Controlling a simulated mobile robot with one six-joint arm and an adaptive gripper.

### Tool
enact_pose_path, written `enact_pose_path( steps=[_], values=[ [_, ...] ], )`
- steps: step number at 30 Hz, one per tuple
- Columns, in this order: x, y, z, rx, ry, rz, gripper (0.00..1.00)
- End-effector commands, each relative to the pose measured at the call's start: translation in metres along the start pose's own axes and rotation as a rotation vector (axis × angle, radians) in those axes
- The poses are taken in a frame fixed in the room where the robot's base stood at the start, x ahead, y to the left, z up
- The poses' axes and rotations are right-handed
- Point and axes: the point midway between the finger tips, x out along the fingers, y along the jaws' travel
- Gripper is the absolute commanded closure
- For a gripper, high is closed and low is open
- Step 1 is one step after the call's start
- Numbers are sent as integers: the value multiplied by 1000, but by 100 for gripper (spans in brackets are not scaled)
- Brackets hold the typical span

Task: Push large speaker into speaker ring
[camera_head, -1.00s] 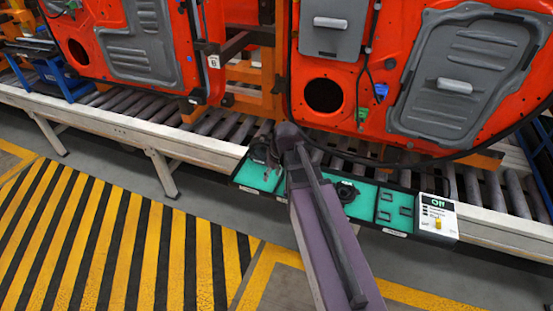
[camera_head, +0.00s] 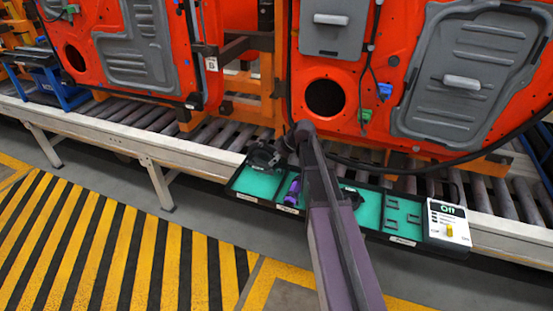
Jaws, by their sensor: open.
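My arm reaches up over the tray, and its wrist joint shows just below the door. A dark shape at the left of the wrist seems to be my gripper (camera_head: 264,156), over the tray's left compartment. Its fingers are hard to make out, and no held thing shows. A black round speaker (camera_head: 351,197) lies in the tray, partly hidden behind my arm; I cannot tell whether it is the large one. The orange-red door has a dark round opening (camera_head: 325,97), apparently the speaker ring, empty, above and right of my wrist.
The teal tray (camera_head: 368,208) hangs along the roller conveyor's (camera_head: 110,127) front edge. A purple item (camera_head: 292,191) lies in it. A white box reading "Off" (camera_head: 449,222) stands at its right end. Cables hang on the door. Striped floor (camera_head: 110,240) is clear.

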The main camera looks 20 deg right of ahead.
Motion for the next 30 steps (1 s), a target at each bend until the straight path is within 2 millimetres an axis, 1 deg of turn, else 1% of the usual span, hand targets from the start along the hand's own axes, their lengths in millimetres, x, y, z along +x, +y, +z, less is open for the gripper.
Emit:
enact_pose_path(
  steps=[5,11,17,27,30],
  values=[
    [2,0,0,0,-1,-1,43],
    [13,0,1,0,-1,-1,43],
    [32,-1,1,-2,0,-1,43],
    [72,-1,1,-1,-1,-2,43],
    [80,-1,1,-2,-1,-2,43]
  ],
)
